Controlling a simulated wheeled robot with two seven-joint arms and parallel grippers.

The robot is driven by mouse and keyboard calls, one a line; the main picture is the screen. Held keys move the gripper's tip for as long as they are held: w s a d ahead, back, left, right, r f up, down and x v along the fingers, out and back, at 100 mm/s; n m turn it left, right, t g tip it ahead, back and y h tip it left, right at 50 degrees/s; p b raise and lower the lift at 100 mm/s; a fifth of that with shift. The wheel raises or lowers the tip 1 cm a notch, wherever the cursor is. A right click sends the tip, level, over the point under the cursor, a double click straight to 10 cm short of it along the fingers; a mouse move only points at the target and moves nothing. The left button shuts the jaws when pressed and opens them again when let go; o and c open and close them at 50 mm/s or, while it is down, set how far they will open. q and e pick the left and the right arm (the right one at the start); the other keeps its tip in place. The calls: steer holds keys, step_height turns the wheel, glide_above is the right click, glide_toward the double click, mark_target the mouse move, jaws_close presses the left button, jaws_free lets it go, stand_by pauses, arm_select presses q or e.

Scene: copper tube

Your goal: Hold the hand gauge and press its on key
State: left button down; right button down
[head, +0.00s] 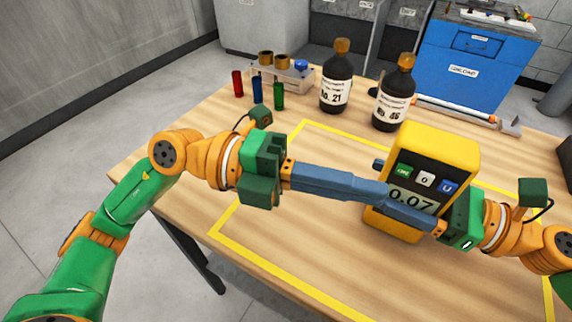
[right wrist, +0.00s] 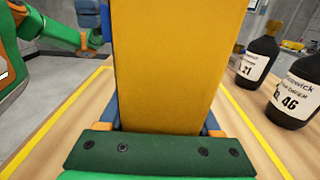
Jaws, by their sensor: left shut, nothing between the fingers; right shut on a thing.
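The hand gauge (head: 448,147) is a thick yellow block, roughly upright, with a dark face. Its display reads 0.07, partly covered by a blue finger. Above it are a green key (head: 403,170), a white 0 key (head: 427,179) and a blue U key (head: 448,187). My right gripper (head: 405,212) is shut on the gauge from the right; the yellow body also fills the middle of the right wrist view (right wrist: 165,65). My left gripper (head: 383,192) is shut and empty, its tips by the display's left edge, just below the green key. Contact cannot be told.
Two dark bottles (head: 337,85) (head: 393,100) stand behind the gauge. A rack (head: 295,80) and red, blue and green tubes (head: 258,90) are at the back left. Yellow tape (head: 255,175) outlines an area on the wooden table (head: 190,145); its front left is clear.

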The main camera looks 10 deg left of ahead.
steer(key=shift+w, duration=0.1)
arm_select(q)
steer(key=a, duration=0.8)
steer(key=shift+w+a, duration=0.2)
steer(key=shift+a, duration=0.1)
arm_select(e)
jaws_free()
steer(key=shift+r, duration=0.15)
